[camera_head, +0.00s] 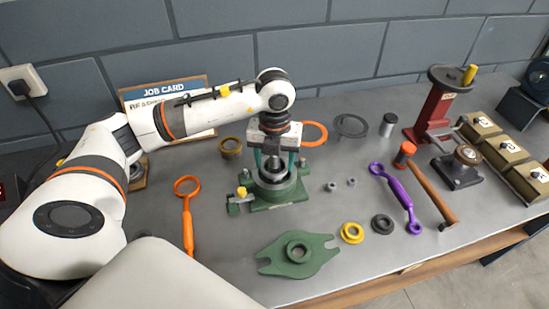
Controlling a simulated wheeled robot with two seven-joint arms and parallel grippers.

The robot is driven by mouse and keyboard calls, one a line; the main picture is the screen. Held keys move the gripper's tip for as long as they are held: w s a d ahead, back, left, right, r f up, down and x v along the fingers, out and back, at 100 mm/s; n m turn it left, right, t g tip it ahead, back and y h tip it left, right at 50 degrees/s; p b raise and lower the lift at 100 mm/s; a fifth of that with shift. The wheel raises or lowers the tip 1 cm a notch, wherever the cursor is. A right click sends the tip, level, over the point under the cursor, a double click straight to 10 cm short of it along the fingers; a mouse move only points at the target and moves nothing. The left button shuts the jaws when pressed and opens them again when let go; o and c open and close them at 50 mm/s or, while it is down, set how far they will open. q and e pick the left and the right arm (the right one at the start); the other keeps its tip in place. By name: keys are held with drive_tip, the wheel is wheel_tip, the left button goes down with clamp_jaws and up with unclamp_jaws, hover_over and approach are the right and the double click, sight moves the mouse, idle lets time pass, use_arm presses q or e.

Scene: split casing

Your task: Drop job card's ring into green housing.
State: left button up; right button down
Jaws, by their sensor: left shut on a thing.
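The job card (165,91) stands at the back left. My left arm covers most of it, and its ring line cannot be read. The green housing (280,203) stands upright on the bench, with a round metallic opening at its top. My left gripper (275,167) points down directly over this opening. Its fingers are shut on a small dark ring-like part, mostly hidden between them. I cannot tell whether that part touches the housing. Loose rings lie apart: a brass one (231,146), an orange one (314,133), a yellow one (352,233) and a black one (382,224). My right gripper is not in view.
A green flanged cover (298,256) lies in front of the housing. An orange wrench (187,214) lies left; a purple wrench (396,197) and a hammer (432,191) lie right. A red press (437,107) and labelled bins (506,152) stand at the far right.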

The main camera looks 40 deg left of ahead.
use_arm(q)
drive_tip(key=shift+f, duration=0.1)
idle(0.6)
drive_tip(key=o, duration=1.2)
drive_tip(key=shift+c, duration=0.2)
wheel_tip(320, 180, up, 13)
drive_tip(key=p, duration=0.8)
